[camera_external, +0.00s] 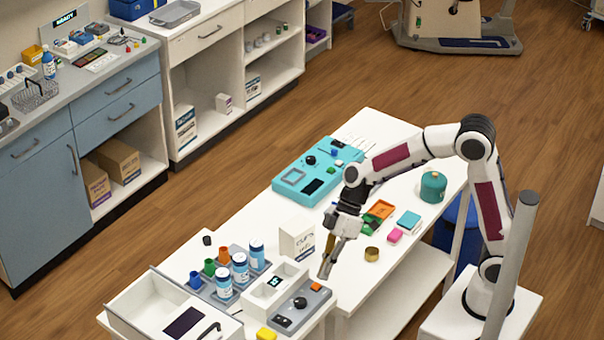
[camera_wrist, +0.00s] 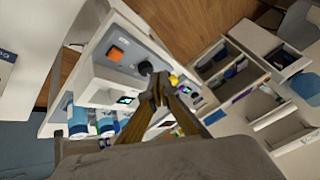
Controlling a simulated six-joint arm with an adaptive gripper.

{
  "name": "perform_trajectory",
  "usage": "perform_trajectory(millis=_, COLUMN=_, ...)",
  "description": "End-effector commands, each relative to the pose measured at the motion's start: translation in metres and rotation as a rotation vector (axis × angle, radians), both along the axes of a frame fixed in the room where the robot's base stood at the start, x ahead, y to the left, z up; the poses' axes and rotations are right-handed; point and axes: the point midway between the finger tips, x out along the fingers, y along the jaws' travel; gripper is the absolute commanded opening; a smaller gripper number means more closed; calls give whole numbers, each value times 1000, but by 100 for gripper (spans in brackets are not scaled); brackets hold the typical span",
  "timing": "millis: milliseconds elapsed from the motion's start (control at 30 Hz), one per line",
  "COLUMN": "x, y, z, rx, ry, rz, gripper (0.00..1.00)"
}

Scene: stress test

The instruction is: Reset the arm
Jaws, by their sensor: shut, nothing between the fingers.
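My gripper (camera_external: 327,264) points down over the white table, just above and behind the grey control panel (camera_external: 300,306) with its black knob and orange button. The fingers are shut with nothing between them. In the wrist view my gripper (camera_wrist: 160,82) shows its brown fingers with tips together, over the panel area. The orange button (camera_wrist: 115,52) and black knob (camera_wrist: 145,67) show beyond the tips. My arm bends up and over from its base at the right.
Blue-white bottles (camera_external: 240,268) stand in a grey rack left of my gripper. A white box (camera_external: 297,239) stands close behind it. An open white drawer (camera_external: 150,305) is at front left.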

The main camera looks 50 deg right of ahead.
Motion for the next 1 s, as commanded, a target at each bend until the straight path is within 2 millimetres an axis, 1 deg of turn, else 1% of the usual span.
perform_trajectory(millis=267, x=-30, y=-43, z=5, rx=-103, ry=114, rz=-189, gripper=0)
perform_trajectory(millis=500, x=-56, y=-88, z=15, rx=-191, ry=169, rz=-378, gripper=0)
perform_trajectory(millis=800, x=-88, y=-146, z=30, rx=-277, ry=179, rz=-612, gripper=0)
perform_trajectory(millis=1000, x=-108, y=-180, z=39, rx=-314, ry=156, rz=-748, gripper=0)
